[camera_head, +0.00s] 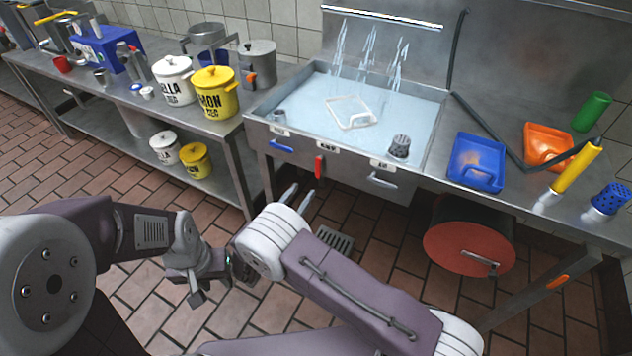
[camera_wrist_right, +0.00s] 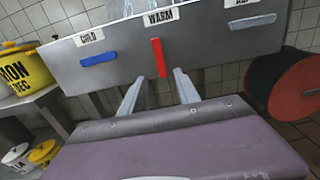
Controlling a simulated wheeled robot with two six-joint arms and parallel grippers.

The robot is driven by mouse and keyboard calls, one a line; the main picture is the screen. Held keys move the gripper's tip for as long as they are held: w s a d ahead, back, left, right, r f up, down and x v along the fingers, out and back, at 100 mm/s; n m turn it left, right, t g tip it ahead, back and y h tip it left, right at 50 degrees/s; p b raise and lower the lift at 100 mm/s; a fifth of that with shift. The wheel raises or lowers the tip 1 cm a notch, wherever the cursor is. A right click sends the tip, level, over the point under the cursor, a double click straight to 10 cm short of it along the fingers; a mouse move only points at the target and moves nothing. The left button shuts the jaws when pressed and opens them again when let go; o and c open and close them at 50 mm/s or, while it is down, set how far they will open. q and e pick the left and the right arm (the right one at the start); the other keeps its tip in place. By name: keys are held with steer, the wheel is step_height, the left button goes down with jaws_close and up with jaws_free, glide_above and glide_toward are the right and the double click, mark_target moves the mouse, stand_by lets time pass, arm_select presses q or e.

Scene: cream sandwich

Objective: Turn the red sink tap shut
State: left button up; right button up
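The red tap lever (camera_head: 319,166) hangs vertically on the sink's front panel, under the middle label. It also shows in the right wrist view (camera_wrist_right: 158,58), below the "WARM" label. My right gripper (camera_head: 303,190) is open and empty, just in front of and below the red lever. In the right wrist view its fingertips (camera_wrist_right: 160,72) stand either side of the lever's lower end; contact is not visible. My left gripper (camera_head: 208,283) is low at the left, away from the sink; its opening is unclear.
A blue lever (camera_head: 281,146) and a grey lever (camera_head: 382,180) lie roughly horizontal either side. Several water streams show above the sink (camera_head: 270,117), which holds a clear container (camera_head: 351,112). A red drum (camera_head: 468,246) stands under the counter at right.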

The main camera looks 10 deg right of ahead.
mark_target(318, 171)
steer(key=b+x, duration=0.1)
steer(key=x, duration=0.8)
steer(key=shift+d+r, duration=0.1)
steer(key=shift+d, duration=0.05)
jaws_close()
stand_by(1.0)
